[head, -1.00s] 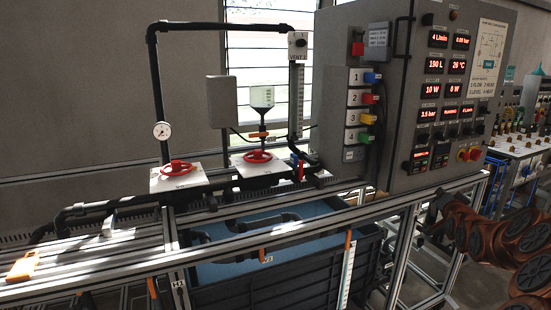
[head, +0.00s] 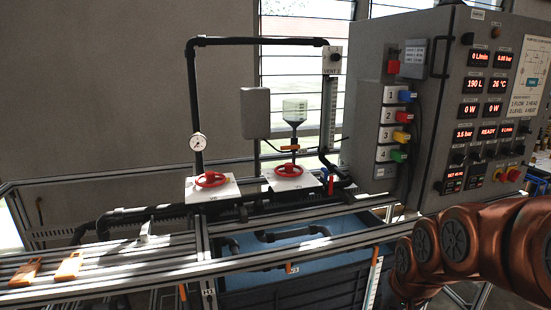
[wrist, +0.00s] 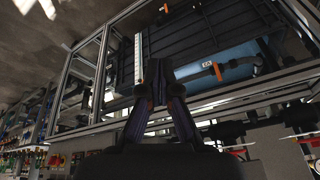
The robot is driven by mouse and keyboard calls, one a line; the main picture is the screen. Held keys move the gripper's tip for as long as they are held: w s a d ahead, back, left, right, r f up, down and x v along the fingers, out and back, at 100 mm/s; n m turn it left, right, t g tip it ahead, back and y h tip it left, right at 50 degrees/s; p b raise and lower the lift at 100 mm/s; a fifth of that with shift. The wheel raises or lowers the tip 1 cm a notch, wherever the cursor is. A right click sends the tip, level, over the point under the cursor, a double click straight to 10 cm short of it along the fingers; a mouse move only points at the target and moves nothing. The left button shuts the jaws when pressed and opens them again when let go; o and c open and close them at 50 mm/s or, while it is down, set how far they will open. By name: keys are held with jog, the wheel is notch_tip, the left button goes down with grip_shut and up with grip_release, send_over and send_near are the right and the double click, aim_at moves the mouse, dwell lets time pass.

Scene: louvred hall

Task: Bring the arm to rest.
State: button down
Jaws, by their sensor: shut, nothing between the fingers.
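My arm (head: 465,240) shows at the lower right of the head view, in front of the bench frame and below the control panel. My gripper is outside the head view. In the wrist view my gripper (wrist: 158,92) is shut, its two dark fingers meeting at the tips with nothing between them. Beyond the fingertips are the dark tank (wrist: 195,45) and a white level scale (wrist: 139,60). I cannot tell whether the fingers touch anything; they look free.
The grey control panel (head: 450,80) stands right, with lit displays and coloured plugs. Two red handwheels (head: 211,180) (head: 288,170) sit on the pipework. The rail frame (head: 290,262) runs across the front of the blue-filled tank (head: 300,232). Two orange handles (head: 68,266) (head: 25,272) lie left.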

jog(key=s+a+n+g+p, duration=0.1)
jog(key=s+a+g, duration=0.1)
jog(key=s, duration=1)
jog(key=s+a+n+g+p, duration=0.1)
jog(key=s+a+g, duration=0.2)
jog(key=s, duration=0.9)
jog(key=shift+r+g, duration=0.25)
jog(key=shift+g, duration=0.25)
